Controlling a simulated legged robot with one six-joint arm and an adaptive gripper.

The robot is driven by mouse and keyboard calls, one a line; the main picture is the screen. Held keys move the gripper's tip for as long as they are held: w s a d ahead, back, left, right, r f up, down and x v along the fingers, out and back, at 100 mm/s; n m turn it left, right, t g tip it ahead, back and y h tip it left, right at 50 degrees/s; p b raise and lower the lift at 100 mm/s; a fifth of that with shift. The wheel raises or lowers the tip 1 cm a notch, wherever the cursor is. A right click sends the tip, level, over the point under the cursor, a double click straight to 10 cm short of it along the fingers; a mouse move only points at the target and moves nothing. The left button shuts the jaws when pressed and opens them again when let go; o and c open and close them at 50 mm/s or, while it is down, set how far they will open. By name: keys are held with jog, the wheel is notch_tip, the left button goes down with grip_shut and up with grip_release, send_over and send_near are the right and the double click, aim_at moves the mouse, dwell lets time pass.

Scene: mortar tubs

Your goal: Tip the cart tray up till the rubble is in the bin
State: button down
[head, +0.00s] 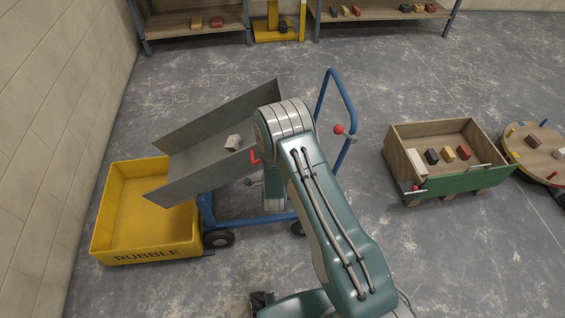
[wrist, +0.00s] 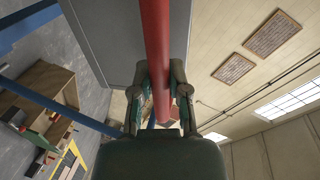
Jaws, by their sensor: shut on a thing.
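The grey cart tray (head: 205,155) is tilted, its lower left end over the yellow bin (head: 150,252) marked RUBBLE. One pale, reddish block of rubble (head: 233,142) lies on the tray toward its raised right end. The visible part of the bin floor is bare; the tray end hides some of it. My gripper (wrist: 161,85) is shut on the red handle bar (wrist: 157,35) in the wrist view, with a finger on each side. In the head view my arm hides most of the gripper, and a bit of the red handle (head: 254,156) shows beside it.
The blue cart frame (head: 324,100) carries a red-knobbed lever (head: 338,129) on the right. A green-fronted wooden crate (head: 450,178) with several blocks stands right, beside a round table (head: 540,150). Shelves (head: 195,22) line the back. A block wall (head: 45,130) runs left.

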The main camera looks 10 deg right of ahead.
jog(key=a+r+n+h, duration=0.1)
jog(key=a+r+n, duration=0.3)
jog(key=a+r, duration=0.5)
jog(key=shift+a+r, duration=0.4)
jog(key=shift+a, duration=2.05)
jog(key=c, duration=0.6)
grip_release()
jog(key=shift+f, duration=0.1)
